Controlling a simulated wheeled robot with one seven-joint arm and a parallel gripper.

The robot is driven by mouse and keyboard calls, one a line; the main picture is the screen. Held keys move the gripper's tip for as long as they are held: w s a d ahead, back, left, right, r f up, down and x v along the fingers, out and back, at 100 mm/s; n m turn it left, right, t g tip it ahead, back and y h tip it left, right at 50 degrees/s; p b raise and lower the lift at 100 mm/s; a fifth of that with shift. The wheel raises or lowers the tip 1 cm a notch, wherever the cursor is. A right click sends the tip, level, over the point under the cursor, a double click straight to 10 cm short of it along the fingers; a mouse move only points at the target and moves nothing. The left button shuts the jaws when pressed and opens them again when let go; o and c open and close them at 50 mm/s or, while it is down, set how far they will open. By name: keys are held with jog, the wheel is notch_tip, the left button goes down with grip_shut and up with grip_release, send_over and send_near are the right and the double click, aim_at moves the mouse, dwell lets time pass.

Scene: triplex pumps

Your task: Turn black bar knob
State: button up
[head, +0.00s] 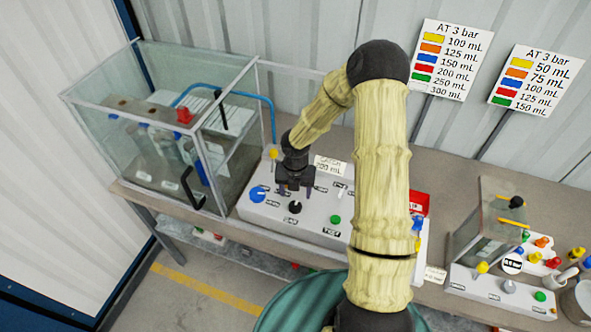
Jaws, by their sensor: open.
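A black knob (294,207) sits on the front of the white control panel (262,219), between a blue knob (257,194) and a green knob (335,219). It appears to be the black bar knob, but its bar and its angle are too small to tell. My gripper (295,191) is dark, points down and is open, with its fingers just behind and above the black knob in the picture. I cannot tell whether the fingers touch the knob. Nothing shows between the fingers.
A glass case (150,115) with a black handle stands left of the panel. A yellow knob (273,154) and a sign (330,167) are near my gripper. A second pump unit (500,285) stands at right on the table (455,190). My arm hides the panel's right part.

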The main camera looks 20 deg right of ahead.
aim_at(296, 206)
notch_tip(296, 206, up, 11)
jog(key=shift+b, duration=0.45)
dwell(0.3)
jog(key=s+r+m+t+b, duration=0.1)
jog(key=s+m+b, duration=0.2)
jog(key=s+m, duration=0.4)
jog(key=s+r+m+t+b, duration=0.1)
jog(key=s+m+b, duration=0.2)
jog(key=m, duration=2.1)
jog(key=s, duration=0.5)
jog(key=shift+s+a+t, duration=0.25)
jog(key=shift+a+t, duration=0.05)
jog(key=shift+a, duration=0.05)
jog(key=shift+r, duration=0.1)
jog(key=shift+c, duration=0.2)
dwell(1.6)
